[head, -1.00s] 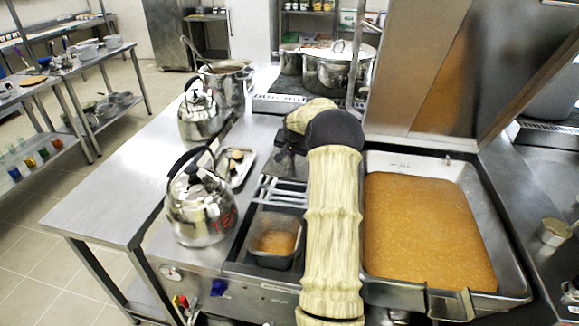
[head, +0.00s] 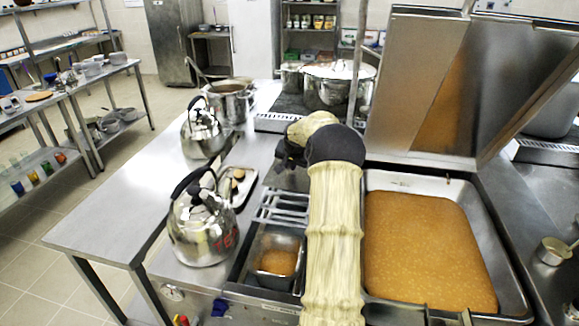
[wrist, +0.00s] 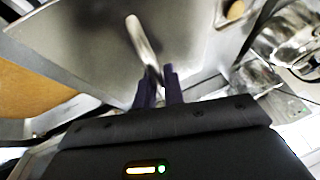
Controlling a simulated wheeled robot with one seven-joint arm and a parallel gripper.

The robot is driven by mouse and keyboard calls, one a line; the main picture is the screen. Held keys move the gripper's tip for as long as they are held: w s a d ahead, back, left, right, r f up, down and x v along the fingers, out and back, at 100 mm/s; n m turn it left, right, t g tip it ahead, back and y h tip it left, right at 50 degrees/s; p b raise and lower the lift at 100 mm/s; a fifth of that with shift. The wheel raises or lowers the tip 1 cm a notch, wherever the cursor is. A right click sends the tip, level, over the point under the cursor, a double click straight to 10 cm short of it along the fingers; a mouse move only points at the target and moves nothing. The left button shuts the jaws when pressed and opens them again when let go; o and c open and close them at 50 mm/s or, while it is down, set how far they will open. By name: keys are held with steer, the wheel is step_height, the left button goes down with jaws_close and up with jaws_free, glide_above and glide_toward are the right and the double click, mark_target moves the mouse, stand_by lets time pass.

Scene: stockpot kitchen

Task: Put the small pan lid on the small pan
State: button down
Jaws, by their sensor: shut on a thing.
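The small pan (head: 260,278) looks like the open rectangular metal insert with orange-brown contents, in the well left of my forearm in the head view. My gripper (head: 287,160) is beyond it, partly hidden by my own arm. In the wrist view my gripper (wrist: 160,88) is shut on a bar handle on a flat grey metal sheet with a straight edge, which looks like the small pan lid (wrist: 85,45). In the head view the lid is mostly hidden by my arm, and I cannot tell its exact height. The pan is uncovered, with the lid apart from it.
A kettle (head: 205,232) stands left of the well, with another kettle (head: 200,135) behind. A tray (head: 247,190) with small items and slotted metal bars (head: 283,206) lie between. A wide basin of orange food (head: 425,250) is on the right, its big cover (head: 415,85) raised.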

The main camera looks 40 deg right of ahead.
steer(key=r+p, duration=0.2)
steer(key=r, duration=0.1)
steer(key=r+p, duration=0.2)
steer(key=r, duration=0.1)
steer(key=shift+s+d, duration=0.1)
steer(key=shift+d, duration=0.1)
steer(key=shift+a+r+p, duration=0.15)
steer(key=shift+r+p, duration=0.75)
steer(key=shift+p, duration=0.25)
